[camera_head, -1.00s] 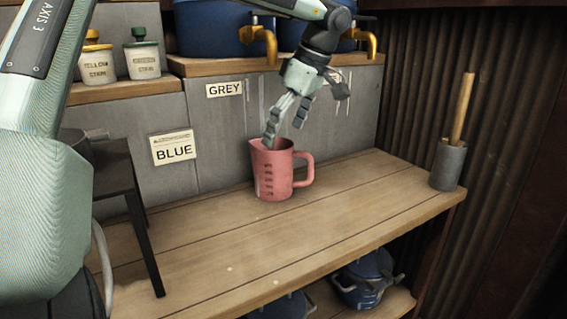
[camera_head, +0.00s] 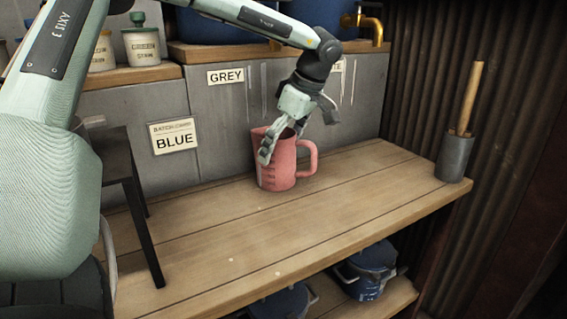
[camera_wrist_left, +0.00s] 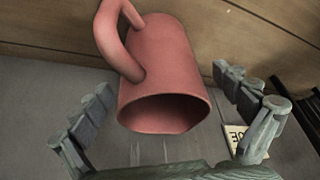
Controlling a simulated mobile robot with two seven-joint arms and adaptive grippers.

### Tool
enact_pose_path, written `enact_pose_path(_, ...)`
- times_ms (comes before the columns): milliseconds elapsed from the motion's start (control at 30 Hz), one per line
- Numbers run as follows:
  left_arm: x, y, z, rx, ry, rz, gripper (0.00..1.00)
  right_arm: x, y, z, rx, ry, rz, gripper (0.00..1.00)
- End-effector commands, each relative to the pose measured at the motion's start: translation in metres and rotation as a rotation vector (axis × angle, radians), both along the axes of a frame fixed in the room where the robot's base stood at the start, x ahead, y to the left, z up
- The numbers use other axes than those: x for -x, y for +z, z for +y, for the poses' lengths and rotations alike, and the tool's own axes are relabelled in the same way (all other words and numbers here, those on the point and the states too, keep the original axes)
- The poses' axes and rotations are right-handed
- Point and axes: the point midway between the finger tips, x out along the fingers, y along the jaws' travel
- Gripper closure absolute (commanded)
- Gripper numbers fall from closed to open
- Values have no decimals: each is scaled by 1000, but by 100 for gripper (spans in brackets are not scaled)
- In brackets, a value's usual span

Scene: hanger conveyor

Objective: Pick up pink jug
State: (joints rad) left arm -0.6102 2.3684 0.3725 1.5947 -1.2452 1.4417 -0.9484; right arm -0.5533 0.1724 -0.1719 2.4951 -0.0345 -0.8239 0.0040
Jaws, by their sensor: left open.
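The pink jug (camera_head: 277,165) stands upright on the wooden counter (camera_head: 230,225), near its back edge, with its handle to the right. My left gripper (camera_head: 281,143) is at the jug's rim, pointing down, with one finger in front of the jug's left side. In the left wrist view, the jug (camera_wrist_left: 160,72) shows its open mouth and handle between the two open fingers of my left gripper (camera_wrist_left: 180,122). I see a gap on either side, so the fingers do not grip the jug. My right gripper is in neither view.
A grey holder (camera_head: 454,158) with a wooden stick stands at the counter's right end. A dark stand (camera_head: 140,215) is at the left. Brass taps (camera_head: 362,22) and a stain jar (camera_head: 141,45) are above. Blue pots (camera_head: 368,270) sit below. The middle counter is clear.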

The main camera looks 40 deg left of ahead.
Motion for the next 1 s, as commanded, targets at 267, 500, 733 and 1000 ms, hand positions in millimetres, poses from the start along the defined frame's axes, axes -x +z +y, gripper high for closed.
enact_pose_path(267,0,1,0,0,1,0,31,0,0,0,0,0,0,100)
enact_pose_path(500,0,1,0,0,1,0,60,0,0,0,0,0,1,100)
enact_pose_path(733,-1,2,0,-2,0,-2,83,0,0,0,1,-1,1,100)
enact_pose_path(1000,-1,5,0,-2,1,-2,84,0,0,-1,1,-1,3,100)
